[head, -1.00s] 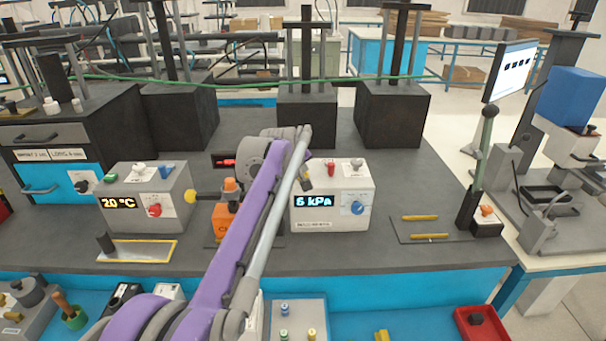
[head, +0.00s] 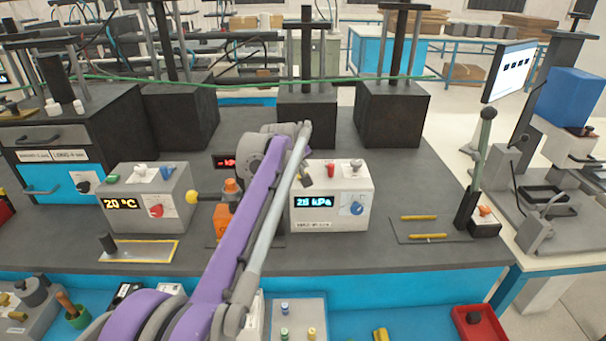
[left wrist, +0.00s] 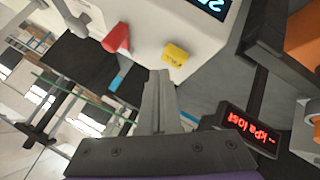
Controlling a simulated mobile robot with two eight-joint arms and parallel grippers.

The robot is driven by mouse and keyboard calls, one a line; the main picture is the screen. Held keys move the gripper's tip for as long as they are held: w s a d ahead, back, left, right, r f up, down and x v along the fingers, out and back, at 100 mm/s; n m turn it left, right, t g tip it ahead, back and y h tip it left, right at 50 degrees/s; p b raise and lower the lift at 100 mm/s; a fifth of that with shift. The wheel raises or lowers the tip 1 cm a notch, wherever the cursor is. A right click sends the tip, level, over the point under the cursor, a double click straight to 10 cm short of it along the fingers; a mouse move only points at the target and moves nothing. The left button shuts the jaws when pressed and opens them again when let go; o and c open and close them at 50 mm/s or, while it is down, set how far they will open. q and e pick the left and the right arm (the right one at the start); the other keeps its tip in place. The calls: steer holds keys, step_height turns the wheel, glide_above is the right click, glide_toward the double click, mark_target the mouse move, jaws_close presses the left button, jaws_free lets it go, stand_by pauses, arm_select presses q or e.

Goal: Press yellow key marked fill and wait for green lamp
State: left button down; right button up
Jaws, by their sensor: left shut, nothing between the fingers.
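The yellow key (left wrist: 176,54) is on the face of the white box (left wrist: 150,25) in the left wrist view; its marking is too small to read. My left gripper (left wrist: 160,75) is shut and empty, its fingertips right by the key's lower edge. I cannot tell whether they touch it. In the head view the white box (head: 350,185) has a blue-lit display (head: 313,201) that seems to read 28 kPa. My purple left arm hides the box's left part and the key there. I see no lit green lamp. My right gripper is not in view.
A red lever (left wrist: 117,38) sticks out beside the key. A small red display (left wrist: 248,130) ends in "kPa lost" or similar. A second box (head: 150,190) reading 20 °C and an orange device (head: 224,222) stand to the left. A black plate with yellow bars (head: 425,228) lies right.

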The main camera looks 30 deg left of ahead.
arm_select(q)
steer(key=shift+r+p, duration=2)
steer(key=shift+r, duration=0.6)
steer(key=shift+w+f, duration=0.1)
steer(key=s+d+f+m, duration=0.3)
steer(key=s+d, duration=0.5)
steer(key=s, duration=0.1)
steer(key=s+d+f+m+g, duration=0.1)
steer(key=s+d+f+m, duration=0.2)
steer(key=s, duration=0.6)
steer(key=s+d+f+m+g+h+p, duration=0.1)
steer(key=s+d+f+m, duration=0.1)
steer(key=s+d+f, duration=0.3)
steer(key=s+d+f+m+g+h, duration=0.1)
steer(key=s+d+f+m, duration=0.2)
steer(key=s+f, duration=0.6)
steer(key=s+d, duration=0.1)
steer(key=s, duration=0.4)
steer(key=shift+s+d+m+g+p, duration=0.2)
steer(key=shift+s+m+g+p, duration=0.1)
steer(key=shift+p, duration=0.05)
stand_by(1.3)
